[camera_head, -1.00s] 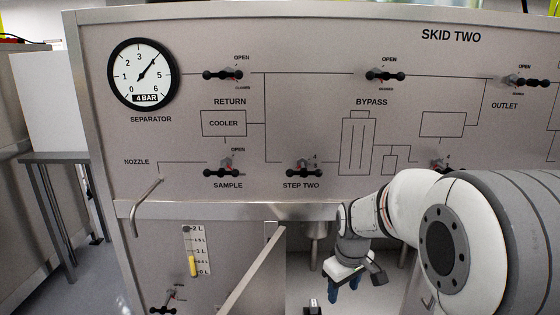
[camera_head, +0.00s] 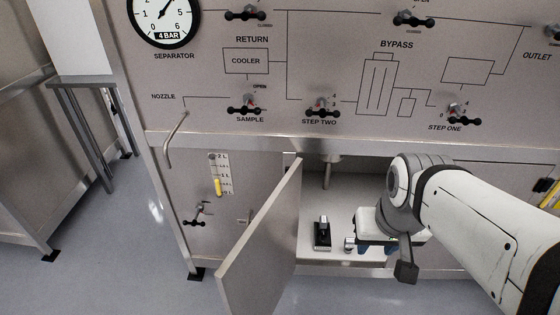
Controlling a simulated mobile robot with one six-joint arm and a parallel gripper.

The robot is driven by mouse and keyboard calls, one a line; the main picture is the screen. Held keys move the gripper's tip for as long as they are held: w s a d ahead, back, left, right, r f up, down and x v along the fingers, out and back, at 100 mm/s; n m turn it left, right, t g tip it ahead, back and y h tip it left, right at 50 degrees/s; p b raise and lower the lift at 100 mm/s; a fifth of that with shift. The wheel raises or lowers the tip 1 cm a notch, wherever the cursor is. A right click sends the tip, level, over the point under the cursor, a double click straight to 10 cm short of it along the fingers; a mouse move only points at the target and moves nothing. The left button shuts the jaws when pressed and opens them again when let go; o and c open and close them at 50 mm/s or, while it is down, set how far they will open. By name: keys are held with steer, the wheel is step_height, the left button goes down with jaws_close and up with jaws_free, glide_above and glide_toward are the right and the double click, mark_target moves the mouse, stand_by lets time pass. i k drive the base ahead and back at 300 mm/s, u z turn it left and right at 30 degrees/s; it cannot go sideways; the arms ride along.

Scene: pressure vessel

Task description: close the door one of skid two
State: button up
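An open grey cabinet door (camera_head: 262,245) hangs below the panel of skid two in the head view. My gripper (camera_head: 378,247) is to the right of the door, in front of the open cabinet and apart from the door. Its blue fingertips seem spaced apart with nothing seen between them. Part of my gripper is hidden by my wrist. No door number is readable.
A black device (camera_head: 322,234) and a small metal cylinder (camera_head: 349,244) stand on the cabinet floor. A steel table (camera_head: 80,82) stands further left. Open floor (camera_head: 120,240) lies left of the door.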

mark_target(253, 278)
steer(key=z, duration=2.25)
steer(key=k, duration=2.55)
steer(key=u, duration=1.2)
steer(key=i, duration=1)
steer(key=u, duration=0.05)
